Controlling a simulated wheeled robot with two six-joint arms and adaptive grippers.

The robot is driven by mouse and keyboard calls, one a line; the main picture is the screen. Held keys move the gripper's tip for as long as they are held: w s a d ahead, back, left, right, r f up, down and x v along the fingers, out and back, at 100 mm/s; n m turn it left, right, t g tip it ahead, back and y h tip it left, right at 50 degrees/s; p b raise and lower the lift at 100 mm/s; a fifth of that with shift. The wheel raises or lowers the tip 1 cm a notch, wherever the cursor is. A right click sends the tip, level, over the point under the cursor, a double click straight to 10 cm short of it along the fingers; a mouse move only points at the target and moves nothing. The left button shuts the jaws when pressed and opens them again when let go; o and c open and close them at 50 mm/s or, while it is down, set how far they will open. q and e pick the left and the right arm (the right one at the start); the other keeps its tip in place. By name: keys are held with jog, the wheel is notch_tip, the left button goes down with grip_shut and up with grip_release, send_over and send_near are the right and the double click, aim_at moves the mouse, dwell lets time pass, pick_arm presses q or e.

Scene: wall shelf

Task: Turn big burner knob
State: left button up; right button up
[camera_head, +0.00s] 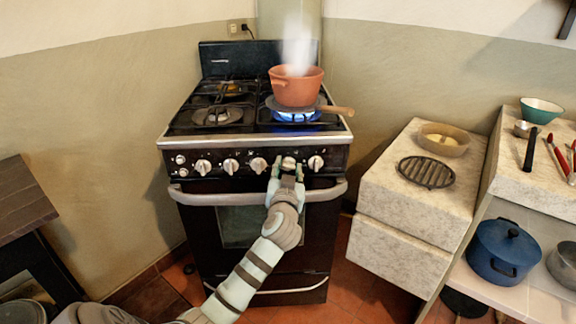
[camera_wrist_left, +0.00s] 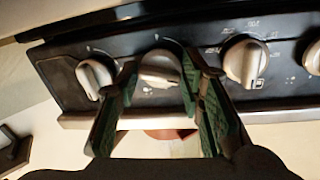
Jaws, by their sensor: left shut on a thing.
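The stove (camera_head: 258,180) has a row of several silver knobs on its black front panel. My left gripper (camera_head: 288,172) reaches up to the panel and is shut on the second knob from the right (camera_head: 289,162). In the left wrist view the green-padded fingers of the gripper (camera_wrist_left: 158,76) stand on both sides of this knob (camera_wrist_left: 160,66). A neighbouring knob (camera_wrist_left: 95,76) is on the left there, and another knob (camera_wrist_left: 245,60) is on the right. No label tells me which is the big burner knob. My right gripper is not in view.
The oven handle (camera_head: 240,197) runs below the knobs. A stone counter (camera_head: 405,190) with a bowl (camera_head: 443,139) and a dark trivet (camera_head: 427,172) stands right. A blue pot (camera_head: 503,250) is lower right.

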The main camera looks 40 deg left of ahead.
pick_arm(q)
jog(key=m+p, duration=0.5)
jog(key=shift+r+g, duration=0.2)
jog(key=shift+g, duration=0.1)
jog(key=m+p, duration=0.3)
jog(key=m, duration=0.1)
jog(key=shift+g, duration=0.4)
jog(key=m+p, duration=0.2)
jog(key=m, duration=0.1)
jog(key=shift+f, duration=0.1)
jog(key=shift+m+g+y+p, duration=0.3)
jog(key=shift+m+p, duration=0.15)
jog(key=shift+m, duration=0.25)
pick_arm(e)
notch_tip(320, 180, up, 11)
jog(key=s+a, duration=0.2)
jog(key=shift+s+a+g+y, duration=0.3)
pick_arm(q)
jog(key=shift+f, duration=0.1)
jog(key=o, duration=1.1)
jog(key=shift+o, duration=0.2)
